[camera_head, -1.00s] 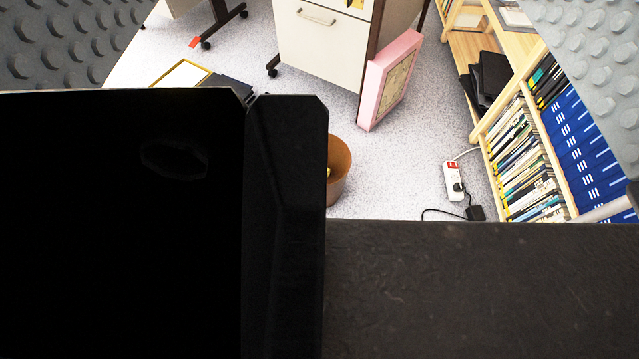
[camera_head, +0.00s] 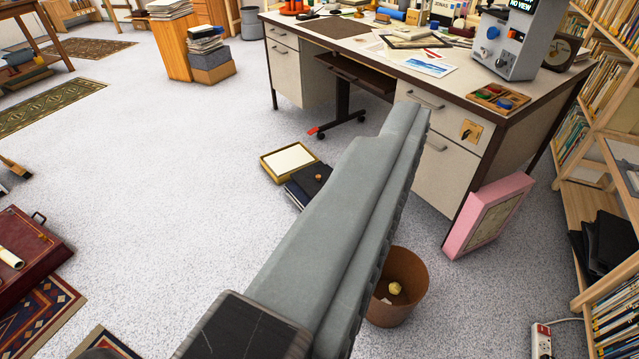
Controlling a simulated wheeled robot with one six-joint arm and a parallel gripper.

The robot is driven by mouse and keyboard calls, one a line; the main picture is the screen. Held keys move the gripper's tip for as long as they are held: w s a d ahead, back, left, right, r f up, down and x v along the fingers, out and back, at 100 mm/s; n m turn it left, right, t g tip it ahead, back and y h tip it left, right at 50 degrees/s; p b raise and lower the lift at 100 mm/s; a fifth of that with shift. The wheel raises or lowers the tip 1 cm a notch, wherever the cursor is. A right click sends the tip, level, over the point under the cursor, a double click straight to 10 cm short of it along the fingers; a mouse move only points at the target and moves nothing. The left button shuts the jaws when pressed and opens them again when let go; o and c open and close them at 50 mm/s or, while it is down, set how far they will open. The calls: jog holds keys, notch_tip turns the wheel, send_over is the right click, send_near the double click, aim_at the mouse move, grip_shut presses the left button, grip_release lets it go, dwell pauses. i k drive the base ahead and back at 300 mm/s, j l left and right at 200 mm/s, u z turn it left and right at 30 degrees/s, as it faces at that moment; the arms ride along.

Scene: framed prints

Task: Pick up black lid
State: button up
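I cannot make out a certain black lid. A flat black item (camera_head: 305,187) lies on the floor beside a yellow-edged tray (camera_head: 288,160), with a small brown round thing on it; part of it is hidden behind my gripper. One long grey finger of my gripper (camera_head: 408,118) crosses the middle of the view, pointing up and right, with studs along its right edge. I see no second finger clearly apart from it, and nothing visible at its tip.
A brown bin (camera_head: 410,290) with crumpled paper stands right of the finger. A desk (camera_head: 400,70) with drawers is behind it. Shelves (camera_head: 590,190) line the right. A dark red case (camera_head: 28,250) lies left. Open floor (camera_head: 170,170) spreads left.

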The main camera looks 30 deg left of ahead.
aim_at(310, 178)
jog(key=i+j+u, duration=0.2)
jog(key=u, duration=0.15)
jog(key=i+u, duration=0.4)
jog(key=i+j+u, duration=0.1)
jog(key=i+u, duration=0.25)
jog(key=i+j+u, duration=0.1)
jog(key=i+u, duration=0.2)
jog(key=i, duration=0.4)
jog(key=i+z, duration=0.9)
jog(key=i+j+z, duration=0.2)
jog(key=z, duration=0.25)
jog(key=i, duration=0.05)
